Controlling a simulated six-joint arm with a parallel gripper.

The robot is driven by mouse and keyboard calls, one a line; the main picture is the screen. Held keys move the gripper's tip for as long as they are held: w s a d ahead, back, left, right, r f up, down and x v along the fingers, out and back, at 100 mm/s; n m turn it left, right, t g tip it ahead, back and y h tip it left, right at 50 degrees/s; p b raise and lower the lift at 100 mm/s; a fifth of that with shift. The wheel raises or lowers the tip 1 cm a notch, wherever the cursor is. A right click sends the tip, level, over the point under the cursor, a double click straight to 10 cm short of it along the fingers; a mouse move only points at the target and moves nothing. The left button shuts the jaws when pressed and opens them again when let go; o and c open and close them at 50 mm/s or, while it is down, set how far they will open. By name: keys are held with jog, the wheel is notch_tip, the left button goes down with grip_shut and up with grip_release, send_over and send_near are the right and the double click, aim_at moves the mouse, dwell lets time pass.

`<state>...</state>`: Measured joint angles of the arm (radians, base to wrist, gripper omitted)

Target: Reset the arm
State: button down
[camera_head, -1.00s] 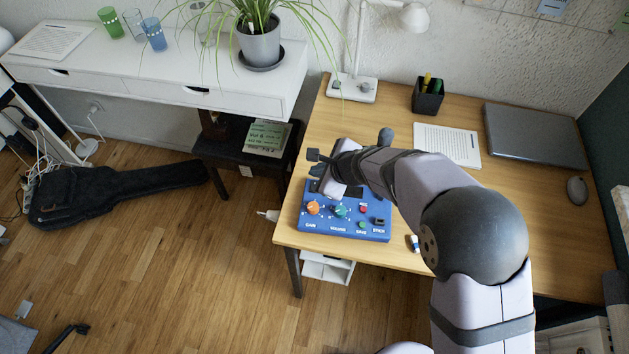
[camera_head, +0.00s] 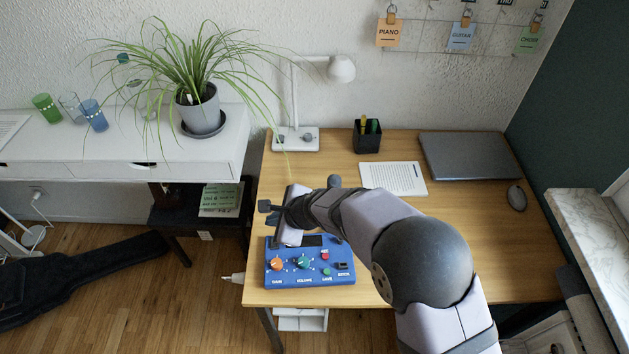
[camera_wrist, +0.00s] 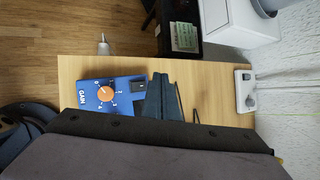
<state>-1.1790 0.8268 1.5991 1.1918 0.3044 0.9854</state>
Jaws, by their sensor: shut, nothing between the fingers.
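My arm reaches over the wooden desk (camera_head: 470,225) from the lower right in the head view. My gripper (camera_head: 272,238) is above the back left part of the blue control box (camera_head: 311,271), shut with nothing held. In the wrist view my gripper's dark fingers (camera_wrist: 160,97) point at the desk beside the box. The box carries an orange gain knob (camera_head: 277,264), a teal volume knob (camera_head: 303,263), a red button, a green button and a black switch. My arm hides part of the box's back edge.
A lamp (camera_head: 296,137), a pen holder (camera_head: 367,136), a paper sheet (camera_head: 393,178), a laptop (camera_head: 470,156) and a mouse (camera_head: 516,197) are on the desk. A white table (camera_head: 100,165) with a potted plant (camera_head: 199,108) stands at the left.

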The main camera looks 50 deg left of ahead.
jog(key=w+d+r+n+t+h, duration=0.15)
jog(key=w+d, duration=0.35)
jog(key=d, duration=0.5)
jog(key=w+d+r+n+h, duration=0.1)
jog(key=w+d+r+n, duration=0.3)
jog(key=d, duration=0.6)
jog(key=w+d+r+h, duration=0.1)
jog(key=w+d, duration=0.5)
jog(key=d, duration=0.4)
jog(key=s+d+n+h, duration=0.1)
jog(key=s+d, duration=0.2)
jog(key=d, duration=0.6)
jog(key=s+d+n+h, duration=0.1)
jog(key=s+d+n, duration=0.1)
jog(key=d, duration=0.8)
jog(key=s+d+n+h, duration=0.1)
jog(key=s+d, duration=0.3)
jog(key=d, duration=0.5)
jog(key=shift+s+d+r+n+g+h, duration=0.35)
jog(key=shift+g+h, duration=0.1)
jog(key=shift+h, duration=0.1)
